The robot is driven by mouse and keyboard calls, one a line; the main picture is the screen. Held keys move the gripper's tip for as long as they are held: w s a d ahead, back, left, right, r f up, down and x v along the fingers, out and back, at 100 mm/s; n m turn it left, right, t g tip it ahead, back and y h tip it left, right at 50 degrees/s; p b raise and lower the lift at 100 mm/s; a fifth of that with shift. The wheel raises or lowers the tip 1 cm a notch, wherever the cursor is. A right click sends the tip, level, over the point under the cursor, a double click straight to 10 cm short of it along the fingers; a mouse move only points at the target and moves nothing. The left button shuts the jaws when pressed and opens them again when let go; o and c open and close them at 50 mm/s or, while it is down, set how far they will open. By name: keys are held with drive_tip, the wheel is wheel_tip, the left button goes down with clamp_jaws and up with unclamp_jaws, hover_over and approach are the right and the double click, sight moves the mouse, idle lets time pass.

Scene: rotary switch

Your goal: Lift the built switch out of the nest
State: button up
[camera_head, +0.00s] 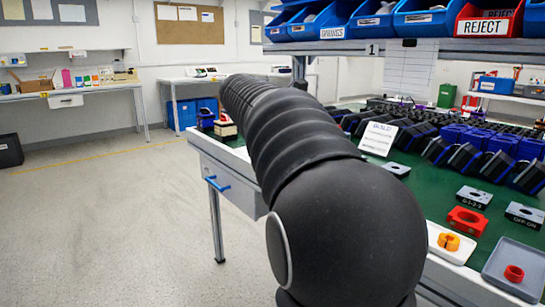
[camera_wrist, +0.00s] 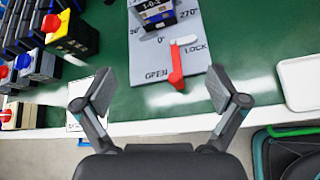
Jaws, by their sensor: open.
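The built switch (camera_wrist: 155,14) shows at the top edge of the wrist view, with a dark body and a plate reading 1-0-2; its top is cut off. It stands on a grey fixture plate (camera_wrist: 143,100) with angle marks, where the nest is; how deep it sits cannot be told. A red lever (camera_wrist: 176,70) on the plate points toward the near edge, beside the OPEN mark and away from LOCK. My gripper (camera_wrist: 161,84) is open and empty, its fingers apart on the near side of the switch. In the head view my arm hides the fixture and gripper.
Switches with yellow, red and blue parts (camera_wrist: 72,32) stand left of the plate. A white tray (camera_wrist: 300,82) lies to the right. The head view shows rows of dark blocks (camera_head: 470,135), trays with orange (camera_head: 448,242) and red rings (camera_head: 514,273), and bins overhead (camera_head: 425,18).

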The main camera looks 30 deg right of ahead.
drive_tip(key=w+d+f+n, duration=0.1)
drive_tip(key=d, duration=0.5)
drive_tip(key=w+d+f+n+g+h+b, duration=0.1)
drive_tip(key=d, duration=0.5)
drive_tip(key=w+d+f+h+b, duration=0.1)
drive_tip(key=d, duration=0.6)
drive_tip(key=shift+w+d+n, duration=0.1)
drive_tip(key=shift+w+n, duration=0.15)
drive_tip(key=shift+n, duration=0.15)
drive_tip(key=c, duration=1.7)
drive_tip(key=shift+o, duration=0.2)
